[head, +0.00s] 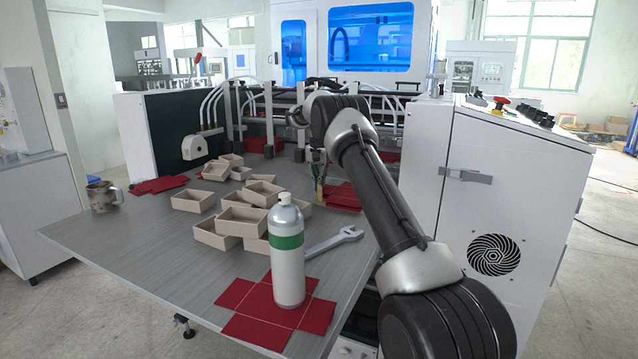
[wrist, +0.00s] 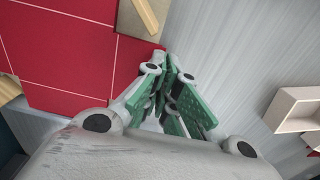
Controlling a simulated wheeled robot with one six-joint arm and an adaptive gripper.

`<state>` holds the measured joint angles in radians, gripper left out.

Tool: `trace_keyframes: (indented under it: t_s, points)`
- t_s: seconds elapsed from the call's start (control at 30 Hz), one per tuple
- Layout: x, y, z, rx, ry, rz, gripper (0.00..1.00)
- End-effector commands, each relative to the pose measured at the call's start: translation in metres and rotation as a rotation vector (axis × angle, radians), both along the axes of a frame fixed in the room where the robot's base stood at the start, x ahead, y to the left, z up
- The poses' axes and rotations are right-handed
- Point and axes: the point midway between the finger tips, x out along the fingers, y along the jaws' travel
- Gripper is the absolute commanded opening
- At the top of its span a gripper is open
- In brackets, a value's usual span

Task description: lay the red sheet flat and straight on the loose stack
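A red cross-shaped sheet (head: 250,309) lies flat at the table's front edge, with a grey bottle with a green band (head: 288,255) standing on it. Red sheets (head: 343,196) lie by the machine at the right, partly hidden by my arm; I cannot tell how many. In the wrist view a red surface with pale crease lines (wrist: 75,55) fills the upper left, with wooden posts (wrist: 146,16) at its edges. My gripper (wrist: 172,66) is beside its right edge, green-padded fingers drawn together, with nothing visible between them. It also shows in the head view (head: 316,172).
Several open beige boxes (head: 243,222) are heaped mid-table, with a wrench (head: 335,241) in front of them. A metal mug (head: 101,197) and loose red sheets (head: 158,185) are at the left. A white cabinet (head: 490,200) borders the right. The table's left front is clear.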

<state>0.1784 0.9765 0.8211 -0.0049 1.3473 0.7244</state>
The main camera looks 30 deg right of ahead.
Motion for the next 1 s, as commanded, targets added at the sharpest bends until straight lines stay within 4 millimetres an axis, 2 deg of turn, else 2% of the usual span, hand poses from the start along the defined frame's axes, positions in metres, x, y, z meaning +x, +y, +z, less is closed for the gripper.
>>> trace_keyframes:
  t_s: [0.5,0.53,0.7,1.0]
  points:
    - [-0.0004,0.0001,-0.0081,0.000,0.001,0.000,0.00]
    - [-0.0004,0.0001,-0.0082,0.000,0.001,0.000,0.03]
    - [-0.0002,0.0001,-0.0080,0.000,0.001,0.000,0.30]
    - [0.0000,0.0000,-0.0067,0.000,0.000,0.000,0.30]
